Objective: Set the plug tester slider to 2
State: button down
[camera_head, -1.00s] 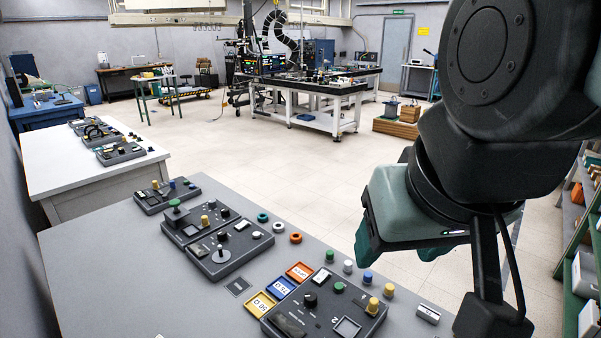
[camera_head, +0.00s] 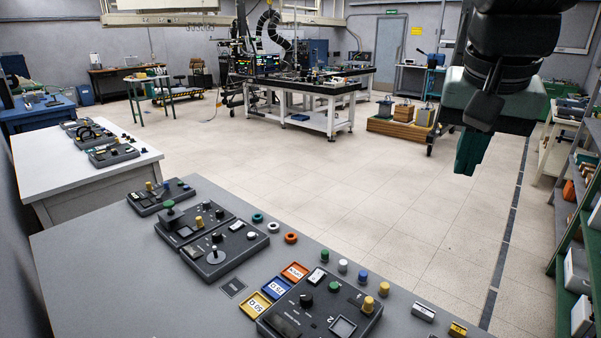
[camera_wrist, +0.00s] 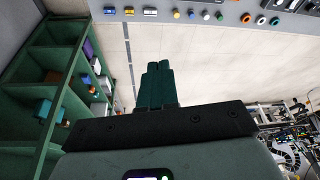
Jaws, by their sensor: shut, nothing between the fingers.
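My gripper (camera_head: 466,168) is shut and empty, its green fingers pointing down at the upper right, over the floor beyond the table. In the wrist view its fingers (camera_wrist: 158,68) are together. Several dark control boxes stand on the grey table (camera_head: 90,270). The front box (camera_head: 318,308) has a black knob, a green knob, a square window and a mark like a "2". Two boxes (camera_head: 195,225) (camera_head: 225,250) further left carry a green-topped post and a silver lever. A smaller box (camera_head: 160,196) lies behind. I cannot tell which is the plug tester or where its slider stands.
Orange, blue and yellow trays (camera_head: 275,288) lie left of the front box. Loose coloured caps (camera_head: 343,265) and rings (camera_head: 274,228) line the table's far edge. Shelving (camera_head: 575,230) stands at the right. The floor between is clear.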

jog(key=w+d+f+m+y, duration=0.2)
jog(key=f+m, duration=0.4)
jog(key=f, duration=0.6)
jog(key=w+d+f+m+t+y, duration=0.1)
jog(key=d+f+m+y, duration=0.3)
jog(key=f, duration=0.7)
jog(key=w+d+f+m+y, duration=0.3)
jog(key=f+m, duration=0.5)
jog(key=f, duration=0.4)
jog(key=shift+d+f+y, duration=0.35)
jog(key=shift+y, duration=0.15)
jog(key=shift+a+f, duration=0.1)
send_near(372, 308)
jog(key=f, duration=0.3)
jog(key=shift+w+a+f, duration=0.15)
jog(key=shift+a+f, duration=0.15)
jog(key=shift+w+a+r, duration=0.15)
jog(key=shift+w+a, duration=0.5)
jog(key=shift+a, duration=0.35)
jog(key=shift+w+a, duration=0.25)
jog(key=shift+a, duration=0.2)
